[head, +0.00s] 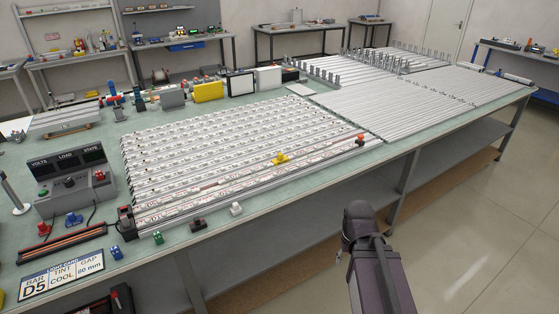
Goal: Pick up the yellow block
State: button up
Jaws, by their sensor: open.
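A small yellow block (281,158) sits on the white printed strips near the front right of the long panel (372,143). Its fine shape is too small to tell. Part of my dark arm rises at the bottom right of the head view, in front of the table and apart from the block. No gripper fingers show.
Small blue (116,252), green (158,238), black (198,225) and white (236,209) blocks line the front edge. An orange-red piece (360,139) lies right of the yellow block. A control box (75,185) stands left. A larger yellow box (209,91) stands behind the strips.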

aim_at(281, 160)
jog(key=z, duration=0.05)
jog(key=i, duration=1)
jog(key=u, duration=0.05)
